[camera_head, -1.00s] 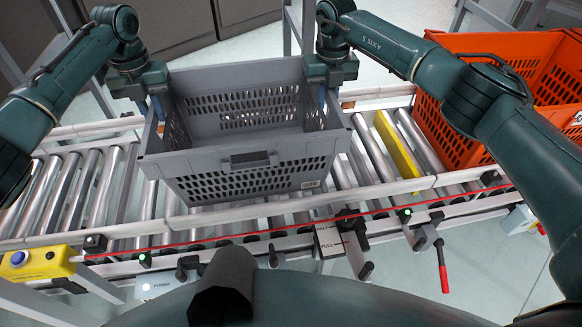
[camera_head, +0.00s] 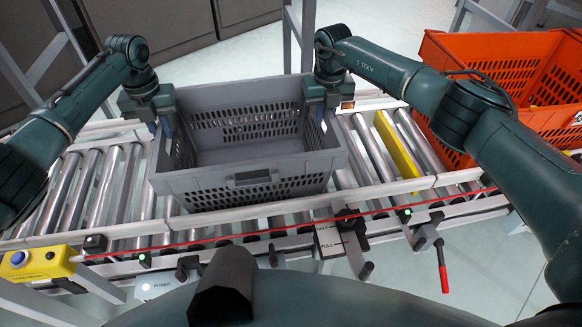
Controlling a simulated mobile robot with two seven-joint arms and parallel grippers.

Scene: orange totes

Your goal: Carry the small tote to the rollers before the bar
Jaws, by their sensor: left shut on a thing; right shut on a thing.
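The small tote is grey (camera_head: 258,183), with slotted walls, and looks empty. It is at the rollers (camera_head: 95,190) left of the yellow bar (camera_head: 398,143); I cannot tell whether its base rests on them. My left gripper (camera_head: 166,125) is shut on the tote's left wall. My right gripper (camera_head: 322,108) is shut on its right wall. The fingertips are partly hidden by the grippers and the tote's rim.
A red line (camera_head: 250,235) runs along the front rail. A yellow box with a blue button (camera_head: 35,262) is at the front left. Rollers at the left are bare.

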